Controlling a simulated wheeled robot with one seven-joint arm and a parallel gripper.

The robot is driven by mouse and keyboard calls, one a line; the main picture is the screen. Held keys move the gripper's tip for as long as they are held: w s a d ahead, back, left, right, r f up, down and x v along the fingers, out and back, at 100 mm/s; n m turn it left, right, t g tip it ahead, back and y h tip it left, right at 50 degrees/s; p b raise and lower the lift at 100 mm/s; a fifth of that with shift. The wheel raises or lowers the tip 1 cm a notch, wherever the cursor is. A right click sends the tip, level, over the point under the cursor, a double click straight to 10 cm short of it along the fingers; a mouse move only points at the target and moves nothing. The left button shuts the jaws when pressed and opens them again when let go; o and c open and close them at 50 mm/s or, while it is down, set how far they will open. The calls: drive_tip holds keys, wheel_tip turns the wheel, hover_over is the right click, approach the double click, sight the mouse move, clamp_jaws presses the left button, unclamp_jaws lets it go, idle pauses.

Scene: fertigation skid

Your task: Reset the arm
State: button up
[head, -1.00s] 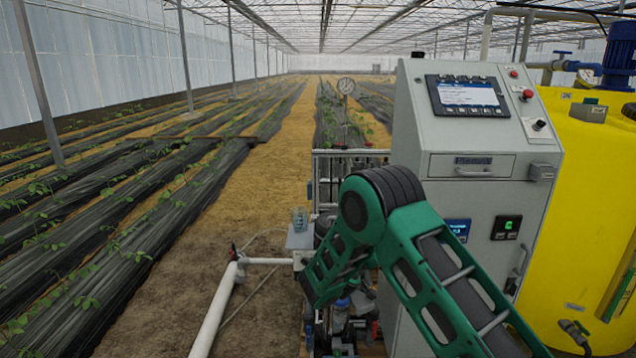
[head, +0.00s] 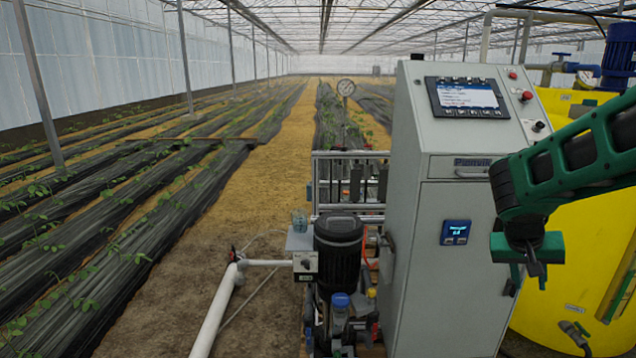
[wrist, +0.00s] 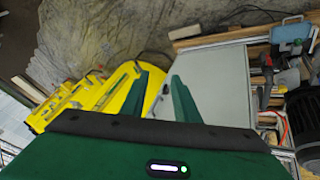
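My arm is folded to the right side of the head view, with my gripper (head: 530,270) hanging in front of the grey control cabinet (head: 457,250) and the yellow tank (head: 572,280). In the wrist view, the two green fingers of my gripper (wrist: 162,88) stand apart with nothing between them. Beyond them, the yellow tank (wrist: 85,98) shows on the left and the pale cabinet (wrist: 212,85) on the right, seen from above. Whether the gripper touches the cabinet cannot be told, but I see no contact.
A dark pump (head: 338,250) with small fittings stands left of the cabinet. A white pipe (head: 215,312) runs along the ground. Open soil and crop rows (head: 110,215) lie left.

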drive_tip(key=s+a+g+y, duration=0.1)
drive_tip(key=s+a+y, duration=0.2)
drive_tip(key=s, duration=1)
drive_tip(key=s+a+r+g+y, duration=0.1)
drive_tip(key=s+a+y, duration=0.2)
drive_tip(key=s, duration=1.1)
drive_tip(key=shift+s+a+m+g, duration=0.2)
drive_tip(key=shift+a+m+g, duration=0.1)
